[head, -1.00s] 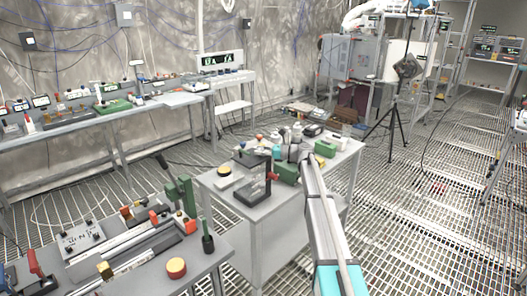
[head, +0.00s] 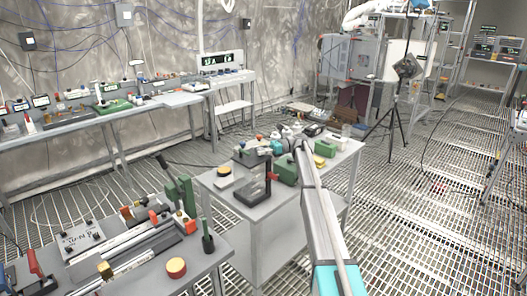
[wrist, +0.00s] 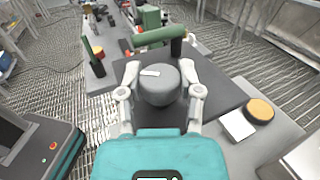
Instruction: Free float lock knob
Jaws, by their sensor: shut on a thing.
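In the wrist view, my gripper (wrist: 160,92) is shut on a grey round knob (wrist: 158,88) with a small white mark on its top. One finger is on each side of it. A dark flat plate (wrist: 215,88) lies behind and below the knob. A green bar (wrist: 152,38) with a dark end crosses just beyond it. The knob cannot be made out there.
A dark stand (head: 256,190) with an upright plate is on the table's near part. A yellow-topped round piece (wrist: 260,110) and a white block (wrist: 238,125) lie right of the plate. A nearer bench (head: 215,255) holds rails and handles. A tripod (head: 395,110) stands behind.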

